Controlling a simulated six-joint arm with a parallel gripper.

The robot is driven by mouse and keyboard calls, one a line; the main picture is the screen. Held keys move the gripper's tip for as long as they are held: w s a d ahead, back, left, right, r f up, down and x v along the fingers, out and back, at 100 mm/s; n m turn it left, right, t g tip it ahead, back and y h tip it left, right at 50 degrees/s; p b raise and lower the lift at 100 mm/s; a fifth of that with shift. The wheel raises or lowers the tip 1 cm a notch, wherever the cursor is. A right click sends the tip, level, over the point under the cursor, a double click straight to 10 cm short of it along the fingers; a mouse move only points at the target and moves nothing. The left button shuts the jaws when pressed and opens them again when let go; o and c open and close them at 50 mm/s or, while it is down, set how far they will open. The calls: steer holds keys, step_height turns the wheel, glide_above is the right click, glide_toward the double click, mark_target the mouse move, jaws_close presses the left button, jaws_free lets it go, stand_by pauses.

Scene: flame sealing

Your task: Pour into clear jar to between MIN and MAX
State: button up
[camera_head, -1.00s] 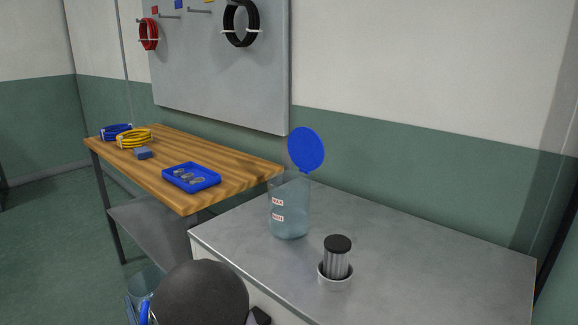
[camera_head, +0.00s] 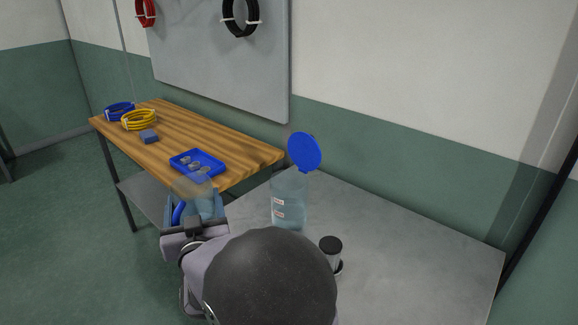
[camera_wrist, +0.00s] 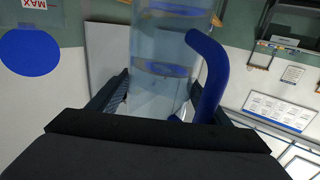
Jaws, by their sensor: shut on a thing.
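The clear jar (camera_head: 290,198) stands upright on the grey bench, its round blue lid (camera_head: 305,152) swung up and open. Two small labels sit on its front; its liquid level is too small to read. My gripper (camera_head: 195,222) is shut on a clear jug (camera_wrist: 160,55) with a blue handle (camera_wrist: 208,75). The jug is raised left of the jar and apart from it; the wrist view shows pale bluish liquid inside. A MAX label (camera_wrist: 38,10) and a blue disc (camera_wrist: 30,52) show at the wrist view's left edge.
A black-topped ribbed cylinder (camera_head: 330,249) stands on the grey bench (camera_head: 420,240), right of the jar and partly behind my arm. A wooden table (camera_head: 165,130) at left holds a blue tray (camera_head: 197,163) and cable coils (camera_head: 139,120). The bench's right side is clear.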

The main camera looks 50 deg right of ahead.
mark_target(201, 180)
steer(key=d+r, duration=0.1)
steer(key=r+m+h, duration=0.1)
steer(key=shift+s+d+r+g+p, duration=0.35)
steer(key=shift+s+g+p, duration=0.05)
steer(key=s+d+f+m+g+h, duration=0.4)
steer(key=s+d+f+g+h, duration=0.1)
steer(key=d+f, duration=0.3)
steer(key=shift+s+f+m+g, duration=0.3)
steer(key=shift+s+f+m, duration=0.15)
steer(key=shift+f, duration=0.4)
steer(key=shift+d+r, duration=0.1)
steer(key=shift+r, duration=0.05)
steer(key=d+r+m+g+y+p, duration=0.2)
steer(key=d+r+y+p, duration=0.4)
steer(key=p, duration=1.4)
steer(key=shift+w+r+m+g+y+p, duration=0.2)
steer(key=shift+r+m+g+y+p, duration=0.3)
steer(key=shift+y, duration=0.6)
